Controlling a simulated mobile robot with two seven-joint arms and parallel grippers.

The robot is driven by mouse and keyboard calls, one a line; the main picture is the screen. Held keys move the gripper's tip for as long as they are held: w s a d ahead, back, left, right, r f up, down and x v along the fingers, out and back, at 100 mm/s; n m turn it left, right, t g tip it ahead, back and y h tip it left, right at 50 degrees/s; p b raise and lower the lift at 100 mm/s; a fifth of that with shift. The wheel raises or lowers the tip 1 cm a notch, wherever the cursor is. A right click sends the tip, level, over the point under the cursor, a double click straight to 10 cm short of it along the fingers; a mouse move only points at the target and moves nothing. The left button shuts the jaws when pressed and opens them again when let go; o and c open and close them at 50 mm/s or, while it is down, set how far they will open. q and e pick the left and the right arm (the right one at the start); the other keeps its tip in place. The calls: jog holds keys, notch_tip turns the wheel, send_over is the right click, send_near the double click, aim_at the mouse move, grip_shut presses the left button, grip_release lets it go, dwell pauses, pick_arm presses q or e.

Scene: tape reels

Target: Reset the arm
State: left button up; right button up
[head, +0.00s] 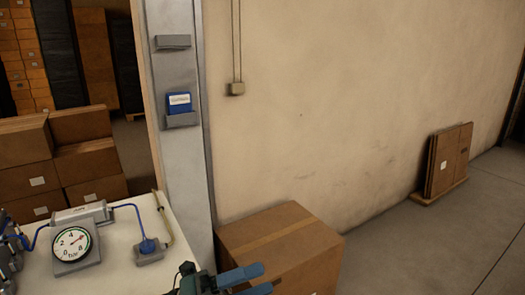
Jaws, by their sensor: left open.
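My left gripper (262,278) is at the bottom centre of the head view, in front of the cardboard box on the floor. Its two blue fingers point right and stand apart, with nothing seen between them. The rest of this arm is mostly cut off by the bottom edge. My right gripper is not in view. No tape reels can be made out.
A white table (115,277) at lower left bears a pressure gauge (74,244) and blue hoses. A grey post (178,150) stands behind it. A large cardboard box (282,245) is right of the table. Flattened cartons (448,160) lean on the wall; floor at right is clear.

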pick_arm(q)
jog(key=a+f+n+t+y+p, duration=0.1)
jog(key=a+f+n+t+y, duration=0.35)
jog(key=n, duration=0.65)
jog(key=a+f+n+t+y, duration=0.2)
jog(key=f+n+t+y, duration=0.2)
jog(key=n+t+y, duration=0.5)
jog(key=s+a+f+n+g+y, duration=0.2)
jog(key=s+a+f+n+g, duration=0.1)
jog(key=s+f+n, duration=0.3)
jog(key=s+a+f+n+g+y+p, duration=0.1)
jog(key=s+a+f+n+g, duration=0.2)
jog(key=s+f+n, duration=0.3)
notch_tip(320, 180, down, 3)
jog(key=shift+f+n+g+y, duration=0.1)
jog(key=shift+n+g+y, duration=0.35)
jog(key=shift+g, duration=0.4)
